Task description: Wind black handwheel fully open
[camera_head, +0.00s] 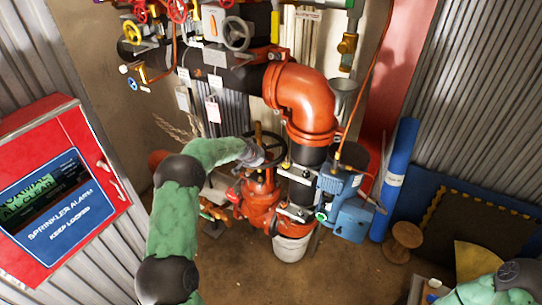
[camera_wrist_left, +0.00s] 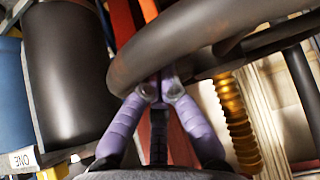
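The black handwheel (camera_head: 272,147) lies on top of a red valve (camera_head: 262,195) in the middle of the head view. Its thick dark rim (camera_wrist_left: 215,30) crosses the top of the left wrist view. My left gripper (camera_head: 250,154) is at the wheel's left side, small and partly blended with the rim in the head view. In the left wrist view its purple fingers (camera_wrist_left: 160,88) converge and look shut together. I see no rim between the fingers. My right gripper is out of view.
An orange pipe elbow (camera_head: 305,100) and a blue pump unit (camera_head: 347,205) stand right of the wheel. A grey handwheel (camera_head: 237,34) and red handwheels are above. A red sprinkler alarm cabinet (camera_head: 62,195) is at the left. A blue cylinder (camera_head: 396,180) stands at the right.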

